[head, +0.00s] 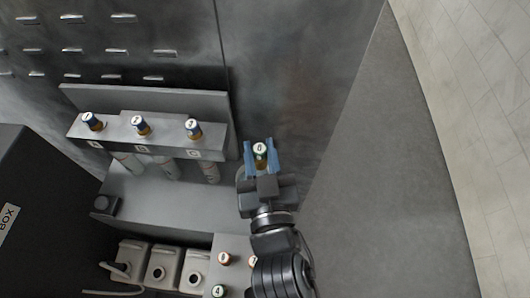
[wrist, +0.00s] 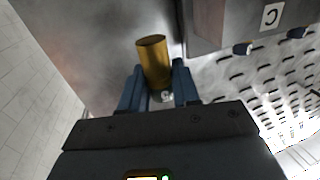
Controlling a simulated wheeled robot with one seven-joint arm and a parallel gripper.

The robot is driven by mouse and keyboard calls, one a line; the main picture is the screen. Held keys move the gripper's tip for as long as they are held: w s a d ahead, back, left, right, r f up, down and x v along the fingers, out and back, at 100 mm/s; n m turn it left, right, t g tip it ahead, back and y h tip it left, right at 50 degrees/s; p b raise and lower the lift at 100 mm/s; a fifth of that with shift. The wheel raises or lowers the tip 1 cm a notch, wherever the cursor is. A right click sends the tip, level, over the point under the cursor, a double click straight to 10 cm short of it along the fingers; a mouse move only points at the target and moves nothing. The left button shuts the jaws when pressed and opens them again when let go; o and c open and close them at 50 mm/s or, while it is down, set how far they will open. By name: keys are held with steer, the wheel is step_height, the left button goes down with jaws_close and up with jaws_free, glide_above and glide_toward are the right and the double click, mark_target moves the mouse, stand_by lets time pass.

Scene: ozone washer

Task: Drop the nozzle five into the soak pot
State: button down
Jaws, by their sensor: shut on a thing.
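My gripper (head: 261,160) has its blue fingers shut on a nozzle (head: 260,150) with a round white numbered cap; the number is too small to read surely. In the wrist view the nozzle is a brass-coloured cylinder (wrist: 153,62) between the blue fingertips (wrist: 160,88). It is held to the right of the rack, over the grey bench.
A grey rack (head: 165,133) holds three capped nozzles over tubes, with lettered slots. More capped nozzles, one a nozzle marked 4 (head: 218,291), stand at the bottom, near three pale canisters (head: 161,266). A dark box (head: 22,205) is at left. The bench at right (head: 390,190) is clear.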

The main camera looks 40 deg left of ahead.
step_height(320, 180, down, 6)
steer(key=b, duration=0.4)
steer(key=shift+r+b, duration=0.2)
steer(key=shift+b, duration=0.15)
steer(key=c, duration=0.7)
jaws_free()
steer(key=shift+c, duration=0.2)
steer(key=shift+d, duration=0.1)
steer(key=b, duration=0.1)
glide_toward(261, 169)
steer(key=shift+w+a+f, duration=1)
steer(key=shift+w+a, duration=0.05)
steer(key=shift+a, duration=0.05)
steer(key=shift+d, duration=0.1)
